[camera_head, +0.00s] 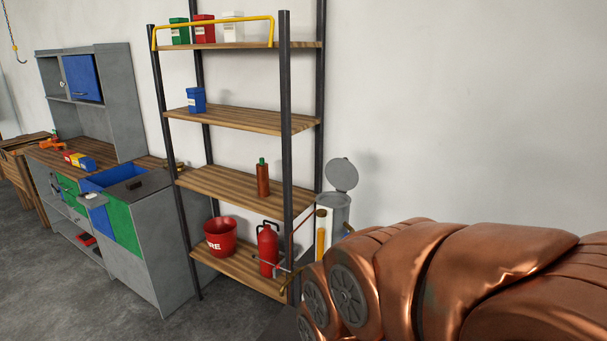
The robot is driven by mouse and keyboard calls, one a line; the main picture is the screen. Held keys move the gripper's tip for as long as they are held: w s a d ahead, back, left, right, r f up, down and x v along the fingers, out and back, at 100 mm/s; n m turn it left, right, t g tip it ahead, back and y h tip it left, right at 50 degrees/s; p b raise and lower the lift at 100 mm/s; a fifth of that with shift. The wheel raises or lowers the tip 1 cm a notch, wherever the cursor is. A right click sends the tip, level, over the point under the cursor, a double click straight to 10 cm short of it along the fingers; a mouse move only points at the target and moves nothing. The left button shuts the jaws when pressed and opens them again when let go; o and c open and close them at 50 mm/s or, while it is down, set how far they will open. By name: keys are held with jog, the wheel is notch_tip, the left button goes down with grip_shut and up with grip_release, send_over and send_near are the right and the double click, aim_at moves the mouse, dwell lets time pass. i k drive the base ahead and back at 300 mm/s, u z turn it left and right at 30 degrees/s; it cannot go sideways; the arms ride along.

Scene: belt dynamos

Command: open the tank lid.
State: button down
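The tank (336,208) is a small grey cylinder standing just right of the shelf rack, against the wall. Its round grey lid (342,174) stands raised and tilted back above the rim, so the tank is open at the top. My copper arm covers the lower right of the view and hides the tank's lower part. I cannot make out my gripper or its fingers. Thin metal parts show near the arm's left end, but I cannot tell what they belong to.
The shelf rack (240,118) holds boxes, a brown bottle (263,178), a red bucket (220,237) and a red canister (267,248). A yellow-and-white cylinder (321,232) stands before the tank. A grey workbench (164,240) is at left. The wall right of the lid is bare.

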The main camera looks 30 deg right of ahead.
aim_at(341, 173)
jog(key=u, duration=0.5)
jog(key=i, duration=0.9)
jog(key=z, duration=0.1)
